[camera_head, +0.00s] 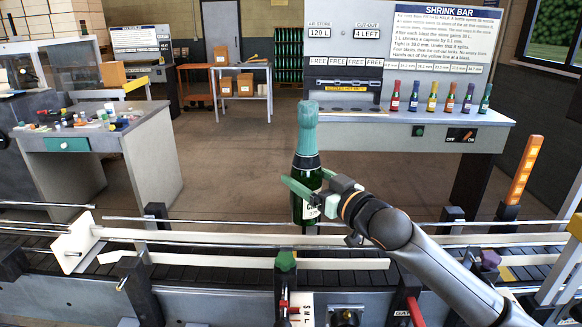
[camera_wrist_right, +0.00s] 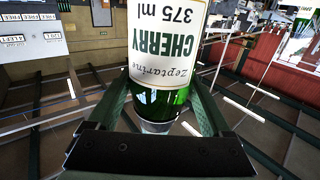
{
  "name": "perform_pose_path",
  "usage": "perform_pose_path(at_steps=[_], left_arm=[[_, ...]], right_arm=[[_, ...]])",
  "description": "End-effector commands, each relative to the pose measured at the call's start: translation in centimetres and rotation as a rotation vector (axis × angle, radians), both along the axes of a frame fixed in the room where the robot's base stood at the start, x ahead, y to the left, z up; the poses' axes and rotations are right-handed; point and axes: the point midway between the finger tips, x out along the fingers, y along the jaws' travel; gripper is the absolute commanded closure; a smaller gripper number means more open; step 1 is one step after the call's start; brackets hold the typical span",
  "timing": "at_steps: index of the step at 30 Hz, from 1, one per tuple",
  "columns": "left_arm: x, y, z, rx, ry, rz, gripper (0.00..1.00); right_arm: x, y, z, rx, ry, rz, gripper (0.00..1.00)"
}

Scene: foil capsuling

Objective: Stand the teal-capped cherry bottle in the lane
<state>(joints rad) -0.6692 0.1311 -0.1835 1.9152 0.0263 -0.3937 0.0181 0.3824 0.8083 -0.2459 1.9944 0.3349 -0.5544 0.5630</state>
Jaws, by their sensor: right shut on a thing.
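The cherry bottle (camera_head: 306,166) is dark green glass with a teal foil cap and neck, in the middle of the head view. It is upright, with its base in front of the far rails of the lane (camera_head: 210,258). My right gripper (camera_head: 314,192) is shut on its lower body, reaching in from the right. In the right wrist view the bottle's label (camera_wrist_right: 165,45) reads "CHERRY 375 ml", upside down, between the green fingers (camera_wrist_right: 155,100). My left gripper is not in view.
A conveyor with metal rails and a white end plate (camera_head: 76,242) runs across the front. A green-topped post (camera_head: 286,262) stands at the near edge below the bottle. Behind are the shrink bar counter (camera_head: 440,112) with small coloured bottles and a cluttered grey bench (camera_head: 95,130).

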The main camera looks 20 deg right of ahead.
Motion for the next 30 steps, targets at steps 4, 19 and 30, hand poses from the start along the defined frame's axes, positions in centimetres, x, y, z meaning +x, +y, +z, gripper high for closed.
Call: perform_pose_path(at_steps=[4,19,30], left_arm=[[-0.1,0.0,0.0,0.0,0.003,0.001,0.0],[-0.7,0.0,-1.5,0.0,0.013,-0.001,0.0],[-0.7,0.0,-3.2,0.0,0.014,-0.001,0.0]], right_arm=[[-0.1,-0.1,0.4,0.0,-0.011,-0.001,1.0],[-0.1,-0.1,-2.8,-0.001,-0.011,-0.001,1.0],[-0.1,-0.1,-5.3,0.001,-0.011,-0.001,1.0]])
